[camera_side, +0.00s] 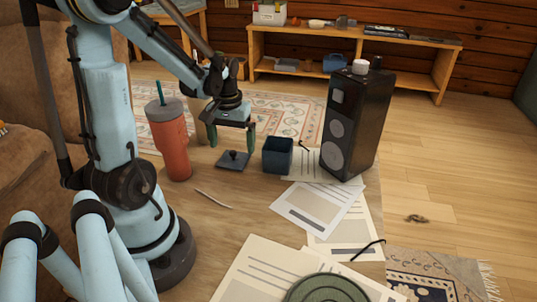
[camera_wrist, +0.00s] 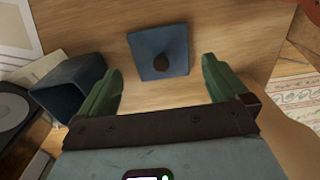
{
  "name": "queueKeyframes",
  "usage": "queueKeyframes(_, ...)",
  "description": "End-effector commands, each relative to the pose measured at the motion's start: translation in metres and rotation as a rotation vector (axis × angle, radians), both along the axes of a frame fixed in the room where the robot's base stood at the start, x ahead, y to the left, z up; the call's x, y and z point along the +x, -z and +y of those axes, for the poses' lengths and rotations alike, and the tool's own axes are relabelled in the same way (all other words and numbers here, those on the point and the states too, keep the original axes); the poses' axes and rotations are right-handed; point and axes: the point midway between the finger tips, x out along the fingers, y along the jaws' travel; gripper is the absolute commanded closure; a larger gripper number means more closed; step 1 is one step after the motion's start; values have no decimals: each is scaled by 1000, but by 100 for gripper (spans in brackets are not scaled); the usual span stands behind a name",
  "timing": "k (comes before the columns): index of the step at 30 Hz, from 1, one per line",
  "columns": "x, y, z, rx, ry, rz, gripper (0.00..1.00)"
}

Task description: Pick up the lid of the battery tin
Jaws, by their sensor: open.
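The lid (camera_side: 233,160) is a flat, dark blue-grey square with a small dark knob, lying on the wooden table. In the wrist view the lid (camera_wrist: 158,52) lies ahead of my fingers, centred a little left of midway between them. The tin (camera_side: 277,155) is a dark blue open box standing just right of the lid in the side view. In the wrist view the tin (camera_wrist: 70,86) is beside my left finger. My gripper (camera_side: 231,142) is open and empty above the lid; its green fingers (camera_wrist: 163,75) are spread wide.
A red tumbler with a straw (camera_side: 169,138) stands left of the lid. A tall black speaker (camera_side: 357,122) stands right of the tin. Bare wood lies in front of the lid.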

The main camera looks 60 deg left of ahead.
Motion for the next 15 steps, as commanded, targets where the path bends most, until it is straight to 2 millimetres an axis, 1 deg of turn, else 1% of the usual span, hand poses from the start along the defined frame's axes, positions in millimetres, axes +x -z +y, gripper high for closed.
queueKeyframes(3, 1, 15, 2, 0, -1, 0, 0)
queueKeyframes(9, 1, 36, 3, 0, 0, 0, 0)
queueKeyframes(15, 1, 43, 2, 0, 0, 0, 0)
